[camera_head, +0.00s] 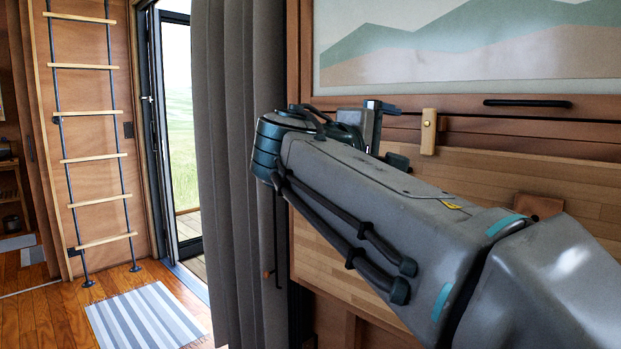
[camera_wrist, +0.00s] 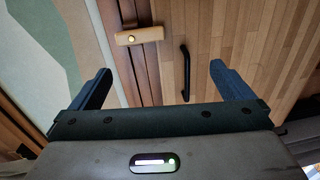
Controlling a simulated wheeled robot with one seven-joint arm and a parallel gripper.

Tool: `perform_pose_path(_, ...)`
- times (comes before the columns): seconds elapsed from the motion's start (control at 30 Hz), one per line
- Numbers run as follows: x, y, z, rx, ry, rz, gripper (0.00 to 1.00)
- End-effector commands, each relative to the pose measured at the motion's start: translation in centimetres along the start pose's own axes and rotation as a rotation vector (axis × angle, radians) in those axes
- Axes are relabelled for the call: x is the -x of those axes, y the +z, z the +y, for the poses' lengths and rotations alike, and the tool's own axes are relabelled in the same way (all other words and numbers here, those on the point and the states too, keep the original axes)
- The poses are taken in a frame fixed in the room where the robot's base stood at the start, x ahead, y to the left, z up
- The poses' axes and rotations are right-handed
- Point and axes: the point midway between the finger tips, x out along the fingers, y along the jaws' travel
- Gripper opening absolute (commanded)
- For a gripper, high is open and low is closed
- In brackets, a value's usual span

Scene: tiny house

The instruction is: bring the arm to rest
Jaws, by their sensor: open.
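My arm reaches from the lower right of the head view towards the middle, in front of a wooden wall panel. My gripper (camera_wrist: 157,88) shows in the wrist view with its two dark fingers wide apart and nothing between them. In the head view my gripper (camera_head: 377,122) is partly hidden behind my arm, close to the wall. Beyond the fingers in the wrist view are a black bar handle (camera_wrist: 185,72) and a wooden latch (camera_wrist: 139,37). The gripper appears apart from both.
A framed mountain picture (camera_head: 470,45) hangs above the panel (camera_head: 560,180). The wooden latch (camera_head: 428,132) and a black handle (camera_head: 527,103) stick out from the wall. A grey curtain (camera_head: 235,180) hangs left of my arm. A ladder (camera_head: 92,158) and striped rug (camera_head: 145,318) are further left.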

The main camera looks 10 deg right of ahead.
Motion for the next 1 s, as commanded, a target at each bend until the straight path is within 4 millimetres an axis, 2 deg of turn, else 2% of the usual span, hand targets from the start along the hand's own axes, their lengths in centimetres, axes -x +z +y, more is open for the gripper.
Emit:
perform_pose_path(0.03, -0.2, 0.4, 0.1, -0.003, -0.059, 0.004, 1.0)
perform_pose_path(0.07, -0.4, 0.6, -0.7, -0.006, -0.104, 0.007, 1.0)
perform_pose_path(0.27, -0.1, 3.1, -7.0, -0.089, -0.447, 0.001, 1.0)
perform_pose_path(0.47, 2.8, 6.4, -12.9, -0.247, -0.786, -0.065, 1.0)
perform_pose_path(0.6, 6.0, 8.5, -16.0, -0.399, -1.004, -0.145, 1.0)
perform_pose_path(0.8, 10.3, 10.5, -18.9, -0.608, -1.225, -0.267, 1.0)
perform_pose_path(1.0, 12.1, 11.1, -20.1, -0.706, -1.309, -0.326, 1.0)
